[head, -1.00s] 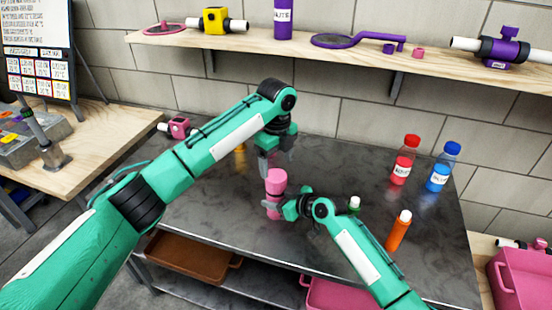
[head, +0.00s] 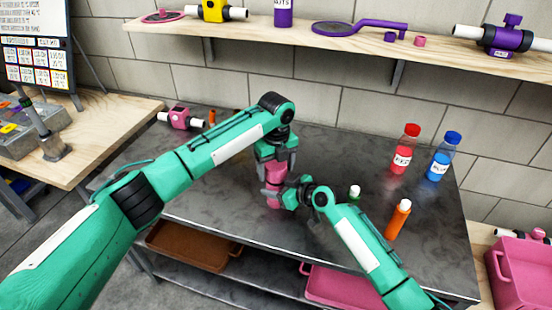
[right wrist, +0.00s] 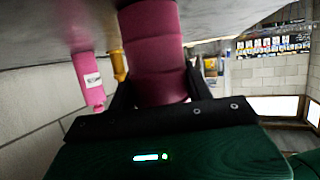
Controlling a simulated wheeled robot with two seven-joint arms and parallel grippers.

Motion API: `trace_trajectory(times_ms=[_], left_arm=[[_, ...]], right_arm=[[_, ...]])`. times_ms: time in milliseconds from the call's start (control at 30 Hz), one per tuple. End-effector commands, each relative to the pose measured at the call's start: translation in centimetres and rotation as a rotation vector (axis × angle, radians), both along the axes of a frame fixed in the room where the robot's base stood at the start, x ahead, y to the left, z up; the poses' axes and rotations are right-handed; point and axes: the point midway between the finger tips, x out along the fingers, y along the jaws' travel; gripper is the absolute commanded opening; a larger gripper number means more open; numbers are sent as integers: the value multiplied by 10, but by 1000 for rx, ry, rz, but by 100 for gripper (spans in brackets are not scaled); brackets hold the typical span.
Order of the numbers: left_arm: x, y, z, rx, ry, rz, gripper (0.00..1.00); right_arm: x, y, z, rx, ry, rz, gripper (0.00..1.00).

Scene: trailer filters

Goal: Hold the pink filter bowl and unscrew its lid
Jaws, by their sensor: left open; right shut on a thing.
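The pink filter bowl (head: 274,200) stands upright near the middle of the dark metal table. My right gripper (head: 273,191) is shut around its body from the right side. The right wrist view shows the bowl (right wrist: 155,55) large between the right gripper's fingers. My left gripper (head: 277,168) points down from above, open, with its fingers on either side of the lid at the bowl's upper end. The lid is mostly hidden by the left gripper, so I cannot tell whether the fingers touch it.
Red-capped (head: 404,150) and blue-capped (head: 443,157) bottles stand at the table's back right. A pink valve (head: 180,117) lies at the back left. A wooden shelf (head: 300,31) runs above the table.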

Motion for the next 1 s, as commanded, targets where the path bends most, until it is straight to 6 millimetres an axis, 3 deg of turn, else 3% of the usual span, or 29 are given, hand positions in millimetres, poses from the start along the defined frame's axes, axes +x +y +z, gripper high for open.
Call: trace_trajectory(times_ms=[333,567,767,1000], left_arm=[[0,0,-5,1,0,0,74],[0,0,-4,0,0,0,29],[0,-1,-4,-2,1,77,28],[-1,-1,-5,-3,3,458,28]], right_arm=[[0,0,0,0,0,0,0],[0,0,0,0,0,0,0],[0,0,0,0,0,-1,0],[0,0,0,0,0,-1,0]])
